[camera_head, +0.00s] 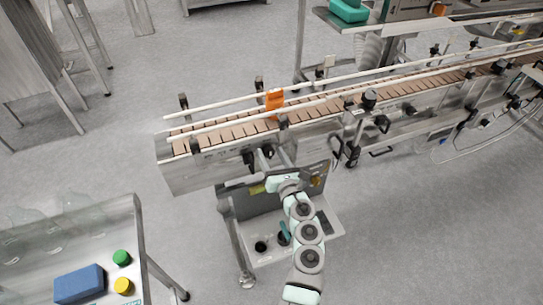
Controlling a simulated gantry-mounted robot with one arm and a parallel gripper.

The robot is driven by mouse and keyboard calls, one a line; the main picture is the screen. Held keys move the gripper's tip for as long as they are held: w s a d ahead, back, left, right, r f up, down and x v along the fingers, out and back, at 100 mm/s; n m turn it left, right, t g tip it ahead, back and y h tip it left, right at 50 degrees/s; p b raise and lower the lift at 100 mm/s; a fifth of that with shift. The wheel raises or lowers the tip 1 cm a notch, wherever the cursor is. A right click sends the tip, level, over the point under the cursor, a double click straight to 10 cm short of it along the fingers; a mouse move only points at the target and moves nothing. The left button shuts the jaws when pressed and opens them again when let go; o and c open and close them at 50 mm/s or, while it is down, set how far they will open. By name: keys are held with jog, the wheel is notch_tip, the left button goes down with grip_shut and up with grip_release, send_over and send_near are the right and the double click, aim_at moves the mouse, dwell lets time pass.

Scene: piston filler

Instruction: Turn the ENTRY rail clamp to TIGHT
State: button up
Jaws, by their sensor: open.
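The conveyor (225,130) runs from the left end up to the right, with two pale guide rails (220,124) along it. Dark rail brackets (183,102) stand along the rails. A dark clamp part (249,159) shows on the near side of the conveyor by its left end. Its lettering and its turned position are too small to read, so I cannot tell if it is the ENTRY clamp. My gripper (266,157) is open at the conveyor's near side, just right of this dark part. I cannot tell whether they touch.
An orange piece (274,101) sits at the conveyor. A grey cabinet with a tray (262,222) stands below my gripper. At the lower left, a table (122,212) holds a blue block (79,284) and green (121,257) and yellow (123,285) round items.

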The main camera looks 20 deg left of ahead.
jog(key=shift+c, duration=0.3)
grip_shut()
